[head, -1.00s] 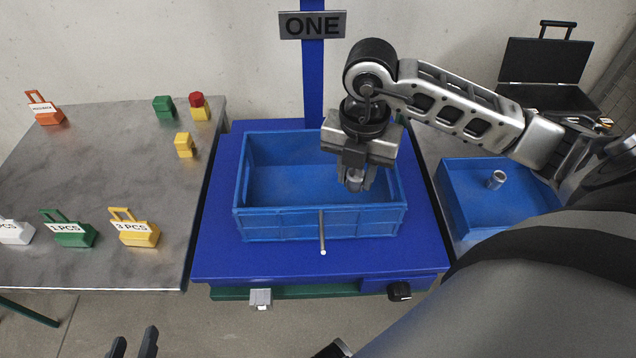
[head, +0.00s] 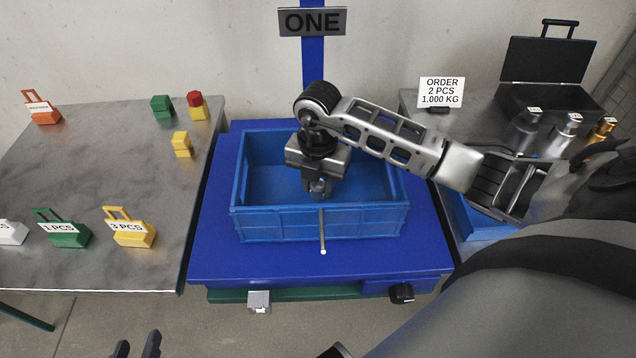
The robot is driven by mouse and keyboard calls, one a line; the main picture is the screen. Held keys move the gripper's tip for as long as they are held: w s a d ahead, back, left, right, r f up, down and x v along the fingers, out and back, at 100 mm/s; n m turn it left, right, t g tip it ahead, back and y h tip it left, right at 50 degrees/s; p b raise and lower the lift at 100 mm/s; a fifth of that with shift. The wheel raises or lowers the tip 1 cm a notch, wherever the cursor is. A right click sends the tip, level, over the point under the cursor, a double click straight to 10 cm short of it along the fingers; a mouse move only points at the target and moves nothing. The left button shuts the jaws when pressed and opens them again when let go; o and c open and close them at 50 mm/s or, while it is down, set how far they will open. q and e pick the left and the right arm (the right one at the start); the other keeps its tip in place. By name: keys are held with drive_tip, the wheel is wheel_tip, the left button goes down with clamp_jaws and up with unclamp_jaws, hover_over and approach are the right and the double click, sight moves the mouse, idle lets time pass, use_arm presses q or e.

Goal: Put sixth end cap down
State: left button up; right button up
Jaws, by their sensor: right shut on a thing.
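My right gripper (head: 318,190) points down inside the blue crate (head: 270,222) on the blue scale platform. It is shut on a small grey end cap (head: 318,186), of which only a little shows between the fingers. The crate's front wall and the gripper hide part of the crate floor, so I cannot tell whether the cap touches it. No other caps show in the visible part of the crate. My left gripper (head: 136,348) is at the bottom edge, with its two fingertips apart and nothing seen between them.
A second blue bin (head: 470,228) at right is mostly hidden by my arm. Coloured tagged blocks sit on the left table (head: 90,165).

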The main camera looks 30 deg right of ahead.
drive_tip(key=shift+f, duration=0.15)
drive_tip(key=o, duration=1)
drive_tip(key=shift+o, duration=0.2)
wheel_tip(320, 180, up, 12)
drive_tip(key=p, duration=0.2)
drive_tip(key=shift+r, duration=0.25)
drive_tip(key=shift+s, duration=0.15)
